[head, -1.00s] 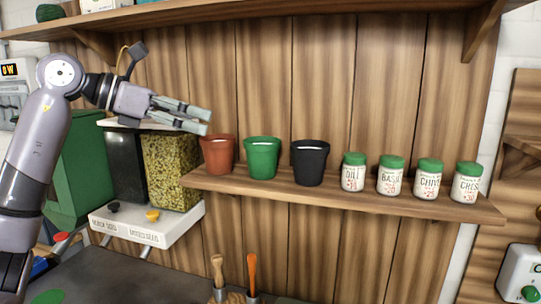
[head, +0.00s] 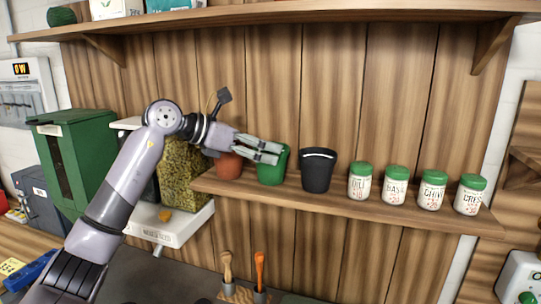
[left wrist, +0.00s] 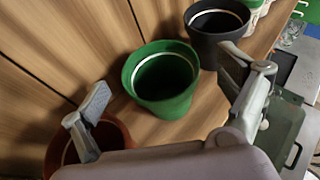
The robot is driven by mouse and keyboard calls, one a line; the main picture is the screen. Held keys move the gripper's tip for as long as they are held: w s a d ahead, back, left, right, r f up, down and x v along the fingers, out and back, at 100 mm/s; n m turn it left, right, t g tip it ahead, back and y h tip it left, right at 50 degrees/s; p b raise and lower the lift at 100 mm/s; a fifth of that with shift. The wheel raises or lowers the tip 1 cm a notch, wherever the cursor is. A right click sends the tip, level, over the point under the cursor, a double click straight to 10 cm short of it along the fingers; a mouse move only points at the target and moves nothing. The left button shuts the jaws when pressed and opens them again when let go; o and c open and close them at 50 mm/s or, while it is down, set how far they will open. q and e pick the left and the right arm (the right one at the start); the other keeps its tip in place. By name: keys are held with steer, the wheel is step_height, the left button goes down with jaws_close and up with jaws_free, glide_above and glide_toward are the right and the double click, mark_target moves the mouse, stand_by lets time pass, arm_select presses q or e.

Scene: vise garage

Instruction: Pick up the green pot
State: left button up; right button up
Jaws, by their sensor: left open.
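The green pot (head: 271,173) stands upright on the wooden shelf (head: 340,203), between the terracotta pot (head: 229,167) and the black pot (head: 317,172). My left gripper (head: 268,151) is open and overlaps the upper part of the green pot in the head view. In the left wrist view the green pot (left wrist: 161,82) shows between the two spread fingers, ahead of them. One finger is over the terracotta pot (left wrist: 105,135), the other is near the black pot (left wrist: 214,22). No contact with the green pot shows. My right gripper is not in view.
Several green-lidded jars (head: 395,186) stand right of the black pot on the same shelf. A seed dispenser (head: 184,172) is left of the pots. An upper shelf (head: 300,17) runs above. Two tool handles (head: 259,270) stand below.

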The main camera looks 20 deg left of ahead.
arm_select(q)
steer(key=shift+p+x, duration=0.35)
steer(key=shift+x, duration=1.15)
steer(key=shift+r, duration=0.1)
steer(key=shift+a, duration=0.1)
steer(key=shift+c, duration=0.4)
steer(key=shift+c, duration=0.7)
steer(key=c, duration=1)
steer(key=shift+r, duration=0.1)
steer(key=shift+c, duration=0.2)
